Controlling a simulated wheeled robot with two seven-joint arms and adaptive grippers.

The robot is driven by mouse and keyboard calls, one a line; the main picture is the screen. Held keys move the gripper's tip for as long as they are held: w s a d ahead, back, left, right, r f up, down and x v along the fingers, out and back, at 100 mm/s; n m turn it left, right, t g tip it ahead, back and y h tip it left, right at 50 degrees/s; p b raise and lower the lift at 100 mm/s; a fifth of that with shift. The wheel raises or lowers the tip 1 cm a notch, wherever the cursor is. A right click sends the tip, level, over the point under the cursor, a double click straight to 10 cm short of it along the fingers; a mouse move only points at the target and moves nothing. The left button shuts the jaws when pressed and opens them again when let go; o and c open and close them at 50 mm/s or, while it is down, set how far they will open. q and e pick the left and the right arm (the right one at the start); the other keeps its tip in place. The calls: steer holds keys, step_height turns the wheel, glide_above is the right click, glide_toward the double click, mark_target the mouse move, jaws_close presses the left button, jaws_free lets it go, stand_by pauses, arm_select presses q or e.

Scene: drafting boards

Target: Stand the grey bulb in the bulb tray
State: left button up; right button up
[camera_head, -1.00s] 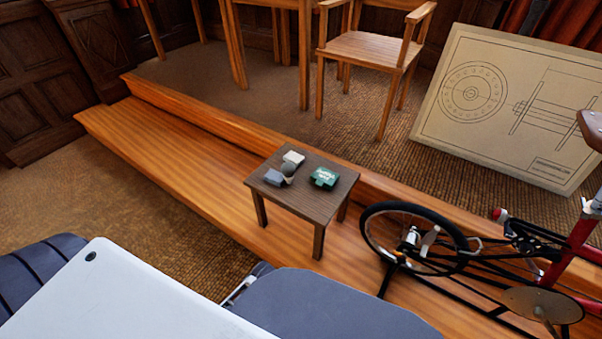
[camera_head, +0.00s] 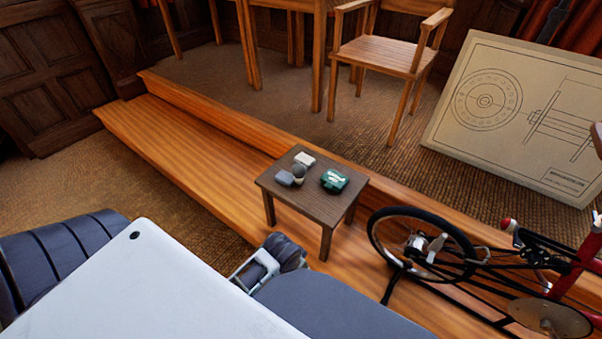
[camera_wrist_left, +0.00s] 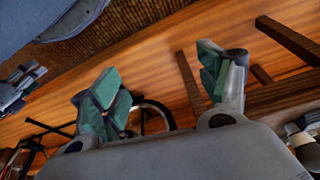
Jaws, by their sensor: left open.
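In the head view a round grey thing, which looks like the grey bulb (camera_head: 299,170), is on the small dark table (camera_head: 312,205). It is between a white block (camera_head: 305,159) and a blue-grey block (camera_head: 284,179); whether they touch is too small to tell. A green box with white marking (camera_head: 334,180) lies to their right. I cannot tell which of these is the bulb tray. My left gripper (camera_wrist_left: 157,75) shows in the left wrist view with two green-padded fingers wide apart and nothing between them. What looks like my right gripper (camera_wrist_left: 20,85) is at that view's left edge, its jaws unclear.
The small table stands on a wooden step (camera_head: 200,125). A bicycle (camera_head: 425,245) is close to its right. A wooden chair (camera_head: 390,55) and a large drawing board (camera_head: 515,120) are behind. The step left of the table is clear.

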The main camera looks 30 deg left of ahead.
arm_select(q)
steer(key=w+d+r+m+t, duration=0.15)
steer(key=w+r+m, duration=0.3)
steer(key=r, duration=0.65)
steer(key=w+d+r+m+h+p, duration=0.1)
steer(key=w+d+r+m, duration=0.15)
steer(key=w+m, duration=0.75)
steer(key=w+a+r+m, duration=0.1)
steer(key=w+a+m, duration=0.3)
steer(key=a, duration=0.3)
steer(key=w+a+r+m+y, duration=0.1)
steer(key=w+a+r+m, duration=0.1)
steer(key=w+a+m, duration=0.2)
steer(key=w+a+r+m+y, duration=0.1)
steer(key=w+a+m, duration=0.3)
steer(key=a+m, duration=0.4)
steer(key=a+r, duration=0.1)
steer(key=a, duration=0.3)
steer(key=shift+r, duration=0.2)
arm_select(e)
steer(key=f, duration=0.1)
steer(key=s+d+f, duration=0.1)
steer(key=f, duration=0.1)
steer(key=shift+s+d, duration=0.2)
steer(key=shift+s, duration=0.05)
arm_select(q)
steer(key=shift+f, duration=0.1)
